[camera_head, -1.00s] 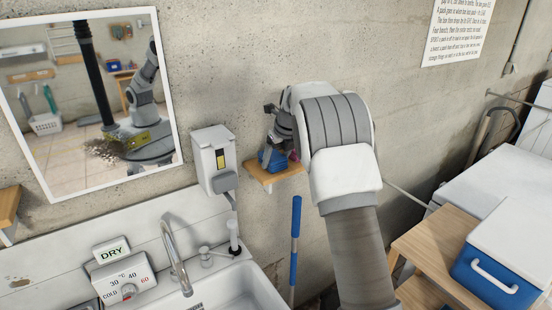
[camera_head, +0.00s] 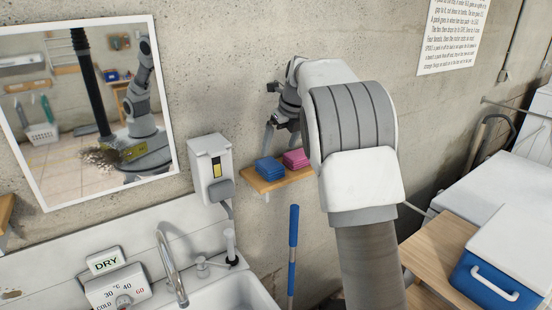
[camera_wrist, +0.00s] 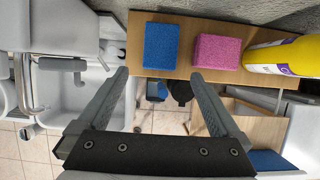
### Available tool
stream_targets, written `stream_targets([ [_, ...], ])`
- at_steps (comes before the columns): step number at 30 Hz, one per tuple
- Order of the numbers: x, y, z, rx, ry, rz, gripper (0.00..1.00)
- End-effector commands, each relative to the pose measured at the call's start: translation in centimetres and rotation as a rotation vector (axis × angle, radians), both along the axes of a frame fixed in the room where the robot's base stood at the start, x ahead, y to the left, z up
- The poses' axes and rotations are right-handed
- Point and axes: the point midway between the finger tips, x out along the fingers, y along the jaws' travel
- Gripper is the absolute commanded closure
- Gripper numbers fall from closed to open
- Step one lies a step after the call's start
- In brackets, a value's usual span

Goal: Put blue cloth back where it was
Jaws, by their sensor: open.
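The blue cloth (camera_head: 270,169) is a folded block lying on a small wooden wall shelf (camera_head: 262,185), at its left part. It also shows in the wrist view (camera_wrist: 161,46), beside a pink cloth (camera_wrist: 218,51) with a narrow gap between them. The pink cloth also shows in the head view (camera_head: 296,158). My gripper (camera_wrist: 160,72) is open and empty. Its fingers are apart from both cloths, just off the shelf's front edge. In the head view my gripper (camera_head: 276,128) is above the shelf, partly hidden by my arm.
A yellow bottle (camera_wrist: 285,56) stands right of the pink cloth in the wrist view. A dispenser (camera_head: 212,168) hangs on the wall left of the shelf. A sink (camera_head: 235,290) with a tap (camera_head: 170,265) and a blue-handled pole (camera_head: 292,250) are below.

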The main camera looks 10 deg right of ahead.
Motion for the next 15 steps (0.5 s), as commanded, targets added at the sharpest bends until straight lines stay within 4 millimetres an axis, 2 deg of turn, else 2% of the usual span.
stream_targets([
  [4,-0.6,-0.3,1.6,-0.001,0.0,0.0,0.0],
  [11,-1.1,-0.4,2.3,-0.005,-0.001,0.013,0.0],
  [15,-3.0,-0.4,3.8,-0.049,-0.029,0.127,0.0],
])
